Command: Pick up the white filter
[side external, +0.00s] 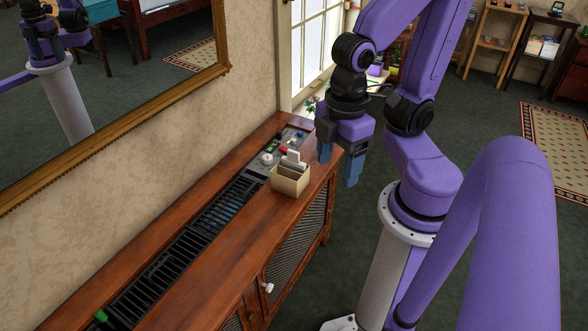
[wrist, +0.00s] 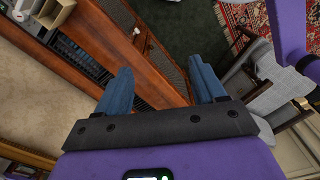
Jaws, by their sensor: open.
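A white upright piece (side external: 292,161) stands in or just behind a small beige open box (side external: 290,182) at the far end of the wooden cabinet. A small round white piece (side external: 267,158) lies left of it on a grey tray (side external: 288,139). I cannot tell which white piece is the filter. The box also shows in the wrist view (wrist: 57,14), cut off at the top left corner. My gripper (side external: 340,163) has blue fingers, is open and empty, and hangs right of the box, apart from it. In the wrist view my gripper (wrist: 161,76) has nothing between its fingers.
The wooden cabinet (side external: 215,262) has a dark slotted grille (side external: 185,245) along its top. Small red, blue and green items sit on or near the tray. A gilt-framed mirror (side external: 120,110) hangs above. A grey chair (wrist: 255,85) shows right in the wrist view.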

